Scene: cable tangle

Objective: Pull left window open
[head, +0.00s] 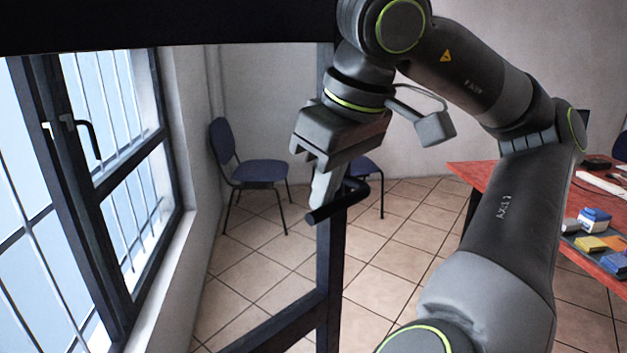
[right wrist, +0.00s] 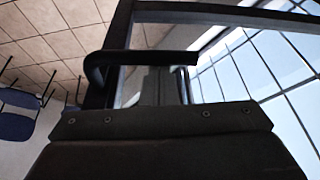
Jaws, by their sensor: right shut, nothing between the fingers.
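A dark-framed window sash stands swung out into the room, its upright edge (head: 330,270) in the middle of the head view. Its black lever handle (head: 345,200) sticks out from that upright. My right gripper (head: 322,200) is shut and empty, pointing down, with its fingers right at the handle. In the right wrist view the handle (right wrist: 140,57) crosses at the fingertips (right wrist: 163,78); I cannot tell whether they touch. The other window (head: 125,190), with a black handle (head: 88,138), is in the wall at left. My left gripper is not in view.
A blue chair (head: 255,171) stands by the far wall, and another is partly hidden behind my right gripper. A red table (head: 480,172) with small items is at right. The tiled floor (head: 400,240) between is clear.

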